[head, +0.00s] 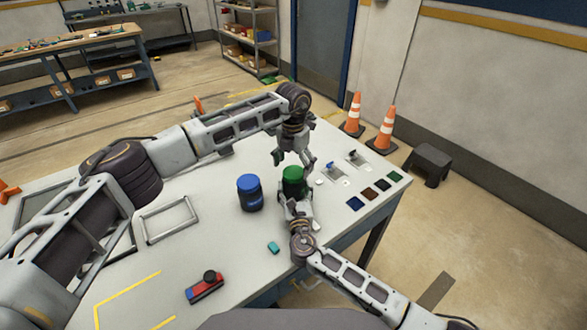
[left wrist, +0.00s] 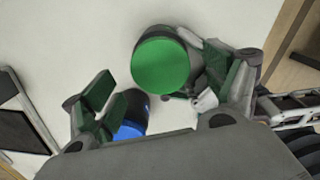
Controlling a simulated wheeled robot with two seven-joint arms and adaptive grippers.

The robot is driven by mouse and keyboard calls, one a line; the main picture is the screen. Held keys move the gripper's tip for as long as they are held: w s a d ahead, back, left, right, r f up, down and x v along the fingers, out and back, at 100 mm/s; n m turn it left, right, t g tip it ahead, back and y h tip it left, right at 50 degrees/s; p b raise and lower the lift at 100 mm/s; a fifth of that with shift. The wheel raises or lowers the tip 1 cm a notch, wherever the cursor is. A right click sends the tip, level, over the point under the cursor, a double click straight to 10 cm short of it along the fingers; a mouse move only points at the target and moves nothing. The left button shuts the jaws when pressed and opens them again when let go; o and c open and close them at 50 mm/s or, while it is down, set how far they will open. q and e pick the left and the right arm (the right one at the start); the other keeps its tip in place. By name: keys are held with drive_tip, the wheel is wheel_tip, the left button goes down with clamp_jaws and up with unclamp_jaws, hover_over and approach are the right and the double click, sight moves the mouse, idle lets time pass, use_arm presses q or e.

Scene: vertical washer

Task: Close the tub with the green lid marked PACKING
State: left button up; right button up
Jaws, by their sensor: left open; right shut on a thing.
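A dark tub with a green lid (head: 292,174) on top stands on the grey table. The green lid fills the middle of the left wrist view (left wrist: 160,66); no marking is readable, and I cannot tell whether it is fully seated. My left gripper (head: 293,162) is open just above and behind the lid, its fingers spread to either side in the left wrist view. My right gripper (head: 296,203) is shut around the tub's body from the front, hiding its lower part. A blue-lidded tub (head: 249,192) stands just left of it; its lid also shows in the left wrist view (left wrist: 130,130).
Several coloured squares (head: 369,193) and small fittings (head: 357,159) lie at the table's right. A teal block (head: 273,247) and a red-and-blue device (head: 205,287) lie near the front. An empty frame (head: 169,221) lies left. Orange cones (head: 385,128) stand beyond the table.

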use_arm(q)
wheel_tip(320, 180, up, 10)
drive_tip(key=shift+r, duration=0.15)
idle(0.4)
use_arm(e)
drive_tip(key=o, duration=2.1)
drive_tip(key=shift+c, duration=0.2)
drive_tip(key=shift+s, duration=0.1)
drive_tip(key=shift+s+d, duration=0.2)
drive_tip(key=shift+s, duration=1.75)
drive_tip(key=shift+s+d, duration=0.25)
drive_tip(key=shift+s, duration=1.7)
drive_tip(key=shift+s+d, duration=0.2)
drive_tip(key=shift+s, duration=1.75)
use_arm(q)
drive_tip(key=shift+s, duration=0.15)
use_arm(e)
drive_tip(key=shift+s, duration=0.15)
